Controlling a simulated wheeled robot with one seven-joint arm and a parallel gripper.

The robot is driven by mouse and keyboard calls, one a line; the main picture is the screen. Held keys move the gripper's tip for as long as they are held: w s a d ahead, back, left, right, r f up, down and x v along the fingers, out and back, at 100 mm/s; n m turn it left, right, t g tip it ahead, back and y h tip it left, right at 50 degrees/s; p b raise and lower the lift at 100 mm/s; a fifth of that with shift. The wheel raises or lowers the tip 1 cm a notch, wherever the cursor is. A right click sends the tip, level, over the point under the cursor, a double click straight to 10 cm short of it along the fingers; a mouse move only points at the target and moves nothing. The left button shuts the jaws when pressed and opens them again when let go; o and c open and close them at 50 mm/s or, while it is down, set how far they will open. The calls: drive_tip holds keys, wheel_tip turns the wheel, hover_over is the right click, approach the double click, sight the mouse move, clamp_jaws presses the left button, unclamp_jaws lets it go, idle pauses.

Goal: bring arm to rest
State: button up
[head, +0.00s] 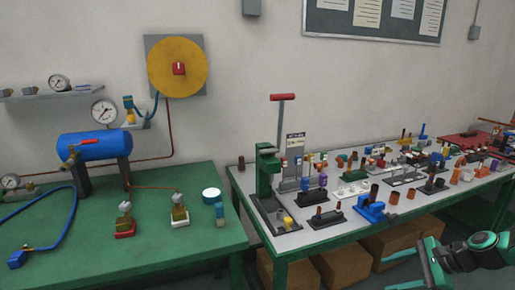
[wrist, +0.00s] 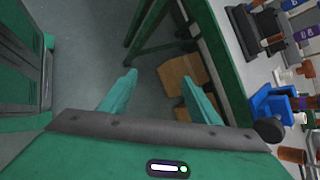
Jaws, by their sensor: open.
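My gripper (wrist: 159,92) shows in the wrist view with its two teal fingers spread apart and nothing between them. It is over the floor beside the table with the parts, seen at a tilt. In the head view, part of my arm (head: 470,255) shows at the lower right, in front of that table's right part. The fingertips are hard to make out in the head view.
The parts table (head: 300,233) holds a green press (head: 265,172), a blue holder (head: 372,211) and several small parts. Cardboard boxes (head: 338,268) stand beneath it. The left green table (head: 165,258) carries a blue tank (head: 94,146) and a hose. Open floor shows in the wrist view.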

drive_tip(key=s+r+n+g+h, duration=0.2)
drive_tip(key=s+r+n, duration=0.4)
drive_tip(key=s, duration=0.7)
drive_tip(key=s+r+n+g+h, duration=0.3)
drive_tip(key=s+r+n+h, duration=0.2)
drive_tip(key=s+r, duration=0.6)
drive_tip(key=shift+s+d+n, duration=0.15)
drive_tip(key=shift+s+n, duration=0.65)
drive_tip(key=shift+s, duration=0.15)
drive_tip(key=shift+w+f, duration=0.2)
drive_tip(key=shift+w, duration=0.45)
